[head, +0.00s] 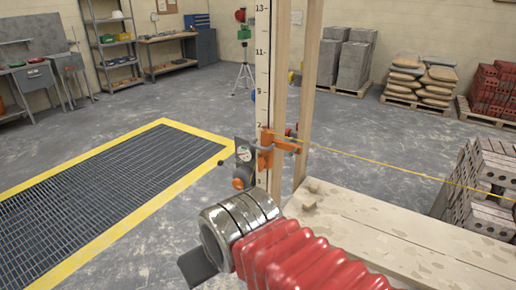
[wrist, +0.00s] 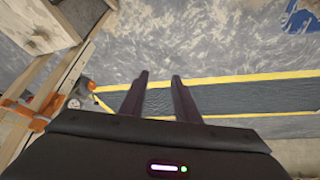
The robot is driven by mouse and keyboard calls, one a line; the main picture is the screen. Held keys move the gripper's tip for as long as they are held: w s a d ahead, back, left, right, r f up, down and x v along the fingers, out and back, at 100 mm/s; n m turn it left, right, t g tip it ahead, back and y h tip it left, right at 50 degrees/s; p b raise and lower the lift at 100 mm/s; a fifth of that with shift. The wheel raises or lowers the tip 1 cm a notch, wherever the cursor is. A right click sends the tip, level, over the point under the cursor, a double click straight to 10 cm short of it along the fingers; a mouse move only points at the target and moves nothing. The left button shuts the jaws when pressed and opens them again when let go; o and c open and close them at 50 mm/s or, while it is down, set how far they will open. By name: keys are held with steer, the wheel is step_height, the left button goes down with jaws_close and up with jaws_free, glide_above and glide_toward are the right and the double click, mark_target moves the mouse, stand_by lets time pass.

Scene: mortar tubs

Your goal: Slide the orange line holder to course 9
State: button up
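The orange line holder (head: 267,150) is clamped around the white numbered rod (head: 262,60) in the head view. The mark just above the holder looks like 7; 9, 11 and 13 stand higher. A yellow line (head: 380,170) runs from the holder to the right. In the wrist view, the holder (wrist: 40,118) shows at the left edge, off to the side of my fingers. My gripper (wrist: 160,77) is open, with nothing between its two dark fingers, and is apart from the holder.
A round dial gauge (head: 244,154) sits just left of the rod. Wooden posts (head: 307,90) stand right behind it, by a pale plank surface (head: 400,240). Grey blocks (head: 485,185) are stacked at right. A yellow-edged floor grate (head: 100,200) lies left, with free floor around it.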

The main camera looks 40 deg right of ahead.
steer(key=w+d+f+n+t+h, duration=0.2)
steer(key=w+d+n+t+h, duration=0.35)
steer(key=w+d, duration=1.25)
steer(key=w+d+f+n+t+h, duration=0.1)
steer(key=w+d+n+t+h, duration=0.1)
steer(key=d+n+t, duration=0.4)
steer(key=d+n, duration=0.3)
steer(key=d, duration=0.3)
steer(key=shift+w+d+f, duration=0.2)
steer(key=shift+d+f, duration=0.05)
steer(key=shift+d, duration=0.1)
steer(key=shift+w+t, duration=0.1)
steer(key=shift+t, duration=0.15)
